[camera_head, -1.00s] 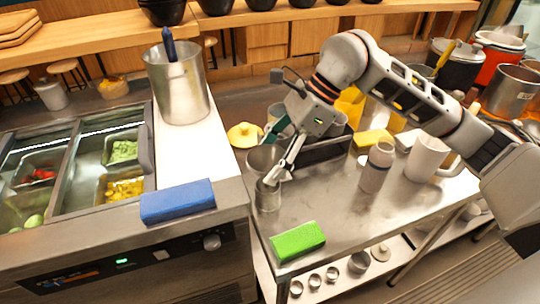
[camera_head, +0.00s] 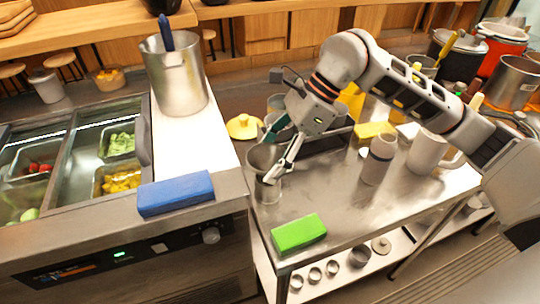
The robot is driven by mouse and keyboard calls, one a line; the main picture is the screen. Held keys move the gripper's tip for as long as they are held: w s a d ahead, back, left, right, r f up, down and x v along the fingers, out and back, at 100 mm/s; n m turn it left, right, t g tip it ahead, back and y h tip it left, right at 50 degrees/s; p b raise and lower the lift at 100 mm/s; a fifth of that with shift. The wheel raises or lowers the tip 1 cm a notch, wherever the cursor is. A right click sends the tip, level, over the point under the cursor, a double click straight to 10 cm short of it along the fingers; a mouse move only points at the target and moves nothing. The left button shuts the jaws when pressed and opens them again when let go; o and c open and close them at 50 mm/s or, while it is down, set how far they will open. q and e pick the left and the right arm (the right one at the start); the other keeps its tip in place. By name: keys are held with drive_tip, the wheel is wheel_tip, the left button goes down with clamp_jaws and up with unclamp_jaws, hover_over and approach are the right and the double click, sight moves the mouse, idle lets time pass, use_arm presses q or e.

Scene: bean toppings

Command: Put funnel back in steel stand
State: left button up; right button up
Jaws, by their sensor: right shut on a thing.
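The steel funnel (camera_head: 262,157) is at the left end of the steel table, its wide mouth up. The steel stand (camera_head: 267,190) is a small cup-like holder directly under it, and the funnel appears seated in or just over it; I cannot tell whether it rests fully. My right gripper (camera_head: 270,160) reaches in from the right, its fingers shut on the funnel's side. The fingers hide part of the funnel's right side. My left gripper is not in view.
A green sponge (camera_head: 299,233) lies at the table's front left. A blue block (camera_head: 176,194) lies on the counter at left, near a tall steel pot (camera_head: 178,80). A grey bottle (camera_head: 378,160) and a white pitcher (camera_head: 427,152) stand to the right. A yellow lid (camera_head: 244,127) is behind.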

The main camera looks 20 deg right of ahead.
drive_tip(key=shift+f, duration=0.1)
drive_tip(key=shift+f+b, duration=0.7)
drive_tip(key=shift+f, duration=0.55)
drive_tip(key=o, duration=0.9)
drive_tip(key=o, duration=0.5)
drive_tip(key=shift+r, duration=0.1)
